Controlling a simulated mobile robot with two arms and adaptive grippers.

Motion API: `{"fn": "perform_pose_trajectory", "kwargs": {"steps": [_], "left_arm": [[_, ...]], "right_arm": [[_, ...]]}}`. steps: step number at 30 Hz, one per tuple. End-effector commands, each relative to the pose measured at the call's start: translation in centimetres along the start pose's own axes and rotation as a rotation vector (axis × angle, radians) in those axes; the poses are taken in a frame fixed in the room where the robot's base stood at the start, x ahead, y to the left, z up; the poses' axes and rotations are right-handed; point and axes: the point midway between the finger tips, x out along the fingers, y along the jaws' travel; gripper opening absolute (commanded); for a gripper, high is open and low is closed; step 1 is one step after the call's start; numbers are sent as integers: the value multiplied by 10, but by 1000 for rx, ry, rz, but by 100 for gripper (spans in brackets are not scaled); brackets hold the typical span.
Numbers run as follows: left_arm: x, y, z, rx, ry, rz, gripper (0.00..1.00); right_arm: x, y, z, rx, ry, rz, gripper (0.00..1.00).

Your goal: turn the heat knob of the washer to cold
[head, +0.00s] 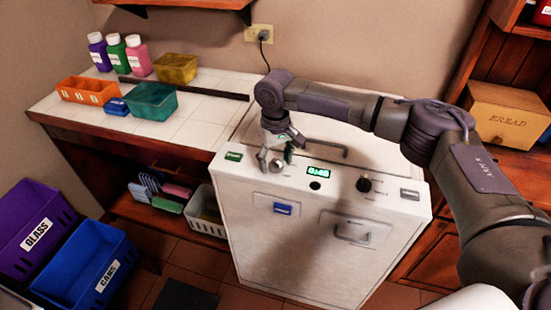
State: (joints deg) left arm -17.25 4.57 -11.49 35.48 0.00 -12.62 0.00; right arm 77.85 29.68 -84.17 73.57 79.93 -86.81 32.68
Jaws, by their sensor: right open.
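The white washer (290,250) stands at the centre, with a control panel along its top front edge. A round grey knob (276,166) is at the left of the panel, partly covered by my gripper. A black knob (364,185) is further right. The markings are too small to read, so I cannot tell which knob is for heat. My right gripper (277,156) points down at the grey knob, its open fingers to either side of it. I cannot tell whether they touch it. My left gripper is out of view.
A green button (233,157), a lit green display (318,171) and a grey button (409,194) are also on the panel. A tiled counter (195,110) with bottles and bins is at left. A bread box (505,113) is at right.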

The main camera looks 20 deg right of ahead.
Motion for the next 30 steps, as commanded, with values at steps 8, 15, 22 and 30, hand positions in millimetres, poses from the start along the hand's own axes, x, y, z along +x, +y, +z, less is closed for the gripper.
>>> {"fn": "perform_pose_trajectory", "kwargs": {"steps": [8, 15, 22, 30], "left_arm": [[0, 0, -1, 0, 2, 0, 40], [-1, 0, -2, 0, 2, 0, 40], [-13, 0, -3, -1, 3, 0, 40], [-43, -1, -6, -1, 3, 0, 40]], "right_arm": [[0, 0, 0, 0, 0, 0, 22], [-1, 0, 0, -3, 0, 0, 3], [-3, -1, 0, -58, -2, -2, 3], [-6, -1, 1, -242, -4, -3, 3]]}}
